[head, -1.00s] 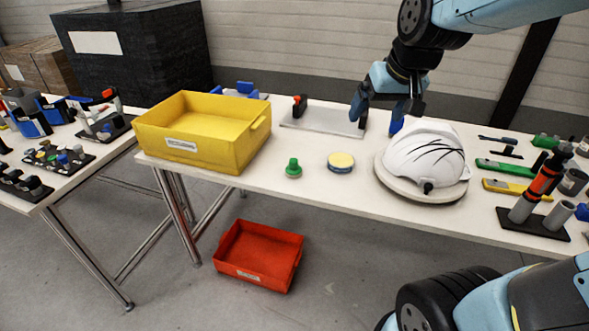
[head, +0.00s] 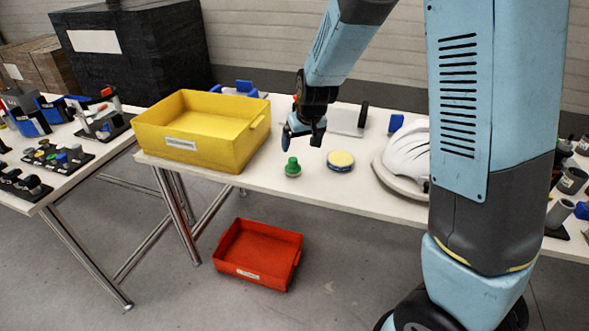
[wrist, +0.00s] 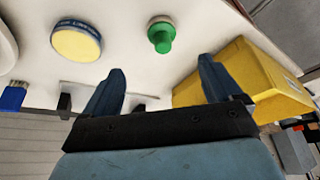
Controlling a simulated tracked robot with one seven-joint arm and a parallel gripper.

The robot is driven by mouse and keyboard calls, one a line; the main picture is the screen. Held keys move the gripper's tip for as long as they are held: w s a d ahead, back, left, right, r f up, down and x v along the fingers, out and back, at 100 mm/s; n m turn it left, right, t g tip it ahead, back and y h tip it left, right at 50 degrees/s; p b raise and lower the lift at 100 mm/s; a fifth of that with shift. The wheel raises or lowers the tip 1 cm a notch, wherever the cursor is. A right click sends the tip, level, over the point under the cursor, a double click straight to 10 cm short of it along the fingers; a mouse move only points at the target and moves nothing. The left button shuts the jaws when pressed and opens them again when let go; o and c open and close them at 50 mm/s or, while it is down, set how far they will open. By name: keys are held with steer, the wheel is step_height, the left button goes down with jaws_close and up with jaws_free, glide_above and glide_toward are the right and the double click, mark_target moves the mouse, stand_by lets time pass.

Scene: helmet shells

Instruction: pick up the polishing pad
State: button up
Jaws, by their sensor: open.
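A round yellow-topped tin (head: 340,161) with a blue side stands right of the pad. A yellow bin (head: 205,152) stands to the left. A white helmet shell (head: 408,155) is farther right, partly hidden by my arm. A red bin (head: 257,270) lies on the floor.

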mark_target(294, 161)
steer(key=x, duration=0.8)
steer(key=shift+w+a+f, duration=0.1)
steer(key=shift+w+f, duration=0.1)
steer(key=shift+f, duration=0.15)
steer(key=shift+x, duration=2.8)
steer(key=shift+w+a+r, duration=0.1)
steer(key=shift+a, duration=0.05)
steer(key=shift+c, duration=0.3)
steer(key=c, duration=1.1)
